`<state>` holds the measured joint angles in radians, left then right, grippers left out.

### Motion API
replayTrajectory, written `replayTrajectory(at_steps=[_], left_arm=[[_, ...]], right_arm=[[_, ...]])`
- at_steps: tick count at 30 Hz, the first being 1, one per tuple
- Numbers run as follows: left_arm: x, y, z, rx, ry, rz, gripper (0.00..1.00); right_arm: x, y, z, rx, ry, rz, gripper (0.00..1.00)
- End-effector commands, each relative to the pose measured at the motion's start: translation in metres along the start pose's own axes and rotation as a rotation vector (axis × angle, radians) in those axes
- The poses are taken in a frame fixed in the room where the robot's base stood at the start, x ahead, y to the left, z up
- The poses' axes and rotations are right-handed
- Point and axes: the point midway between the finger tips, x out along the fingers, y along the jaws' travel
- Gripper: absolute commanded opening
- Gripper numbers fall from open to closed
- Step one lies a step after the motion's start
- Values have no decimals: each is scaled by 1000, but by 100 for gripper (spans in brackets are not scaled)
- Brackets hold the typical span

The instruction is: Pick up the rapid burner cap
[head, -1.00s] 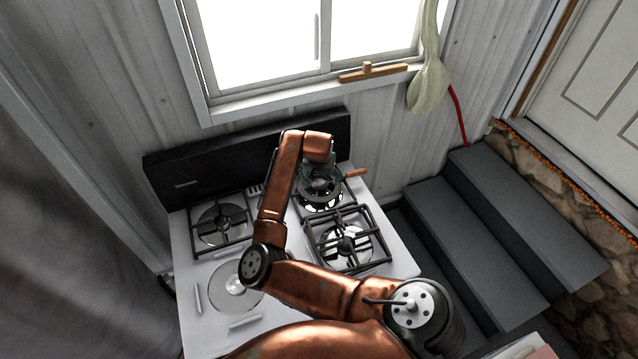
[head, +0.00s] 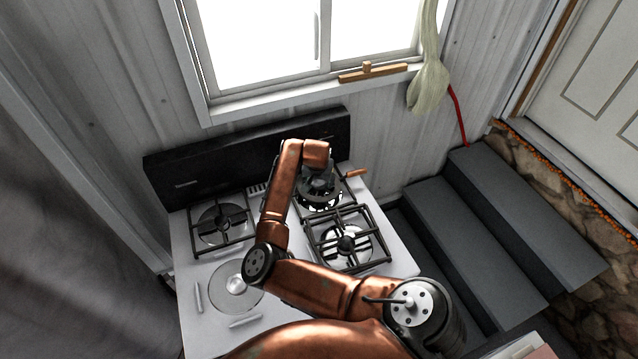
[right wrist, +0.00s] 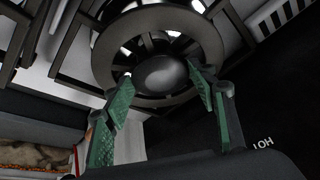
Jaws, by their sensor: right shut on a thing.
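The rapid burner cap (right wrist: 162,74) is a dark, smooth round disc in the right wrist view. It sits within a wide grey ring with spokes (right wrist: 205,38) at the back right burner. My right gripper (right wrist: 163,80) has its green-padded fingers on both sides of the cap, shut on it. In the head view, my right gripper (head: 319,187) points down over the back right burner, and the cap is not clearly visible there. My left gripper is not in view.
The white stovetop (head: 190,262) has a grated burner at back left (head: 222,224) and another at front right (head: 346,243). The front left burner (head: 236,286) has no grate. A black backsplash (head: 215,175) stands behind. A brown handle (head: 356,173) lies beside the ring.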

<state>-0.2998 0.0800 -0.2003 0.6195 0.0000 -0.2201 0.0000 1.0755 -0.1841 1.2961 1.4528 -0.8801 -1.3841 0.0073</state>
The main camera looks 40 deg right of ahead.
Motion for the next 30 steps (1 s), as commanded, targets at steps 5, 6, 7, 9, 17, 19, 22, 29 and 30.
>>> replayTrajectory(at_steps=[5,6,7,9,17,19,22,29,30], left_arm=[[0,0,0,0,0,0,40],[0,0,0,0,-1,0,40],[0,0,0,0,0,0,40],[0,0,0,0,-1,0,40],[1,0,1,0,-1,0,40],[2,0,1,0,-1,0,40],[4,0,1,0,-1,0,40],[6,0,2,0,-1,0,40],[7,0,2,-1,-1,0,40]], right_arm=[[0,0,0,0,0,0,32],[0,0,0,0,0,0,30],[0,0,0,0,1,0,28],[0,0,0,0,1,0,28],[-4,0,-2,0,2,0,28],[-8,0,-4,1,3,0,28],[-18,-1,-8,0,4,0,28],[-63,-7,-2,-1,5,-3,28],[-73,-7,1,0,5,-2,28]])
